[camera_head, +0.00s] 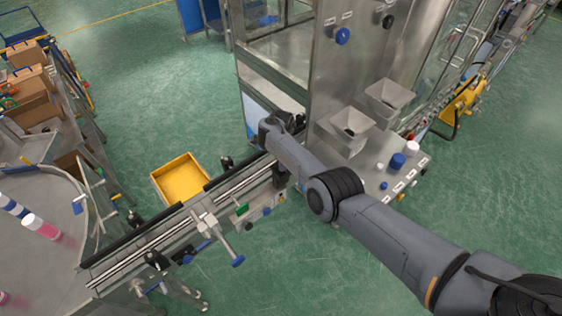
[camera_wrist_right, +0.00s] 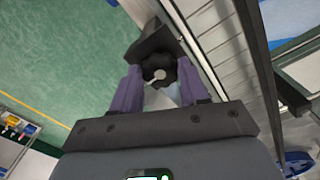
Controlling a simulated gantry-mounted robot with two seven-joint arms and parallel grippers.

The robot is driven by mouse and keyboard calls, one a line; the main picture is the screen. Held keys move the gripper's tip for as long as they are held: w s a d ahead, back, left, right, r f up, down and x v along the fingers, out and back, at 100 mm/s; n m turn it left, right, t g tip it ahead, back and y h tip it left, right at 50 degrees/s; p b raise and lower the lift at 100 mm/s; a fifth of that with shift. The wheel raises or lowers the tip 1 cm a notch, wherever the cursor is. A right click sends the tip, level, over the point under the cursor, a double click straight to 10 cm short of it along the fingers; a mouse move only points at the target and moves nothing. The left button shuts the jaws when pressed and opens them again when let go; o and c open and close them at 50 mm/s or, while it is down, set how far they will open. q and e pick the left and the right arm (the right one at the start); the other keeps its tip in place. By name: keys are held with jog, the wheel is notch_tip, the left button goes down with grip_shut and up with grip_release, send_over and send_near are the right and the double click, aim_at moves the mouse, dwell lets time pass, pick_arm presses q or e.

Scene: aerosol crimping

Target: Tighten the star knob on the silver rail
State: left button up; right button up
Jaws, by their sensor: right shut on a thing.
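The silver rail (camera_head: 137,256) is part of the conveyor that runs from lower left to the steel machine in the head view; its edge also shows in the right wrist view (camera_wrist_right: 205,62). In the right wrist view a black star knob (camera_wrist_right: 158,67) sits on a dark bracket beside the rail. My right gripper (camera_wrist_right: 159,78) has its two purple-grey fingers on either side of the knob, shut on it. In the head view my right arm reaches over the rail's machine end and hides most of the knob and fingers. My left gripper is in neither view.
A yellow bin (camera_head: 181,178) stands behind the conveyor. The steel machine (camera_head: 345,75) with hoppers rises close beyond my right wrist. A clamp with a blue-tipped handle (camera_head: 222,243) sticks out in front of the rail. A round steel table (camera_head: 40,262) is at left.

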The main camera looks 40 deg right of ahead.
jog(key=shift+m, duration=0.7)
jog(key=o, duration=1.1)
jog(key=shift+c, duration=0.2)
jog(key=shift+r, duration=0.1)
jog(key=shift+r, duration=0.25)
notch_tip(320, 180, up, 10)
jog(key=p, duration=0.2)
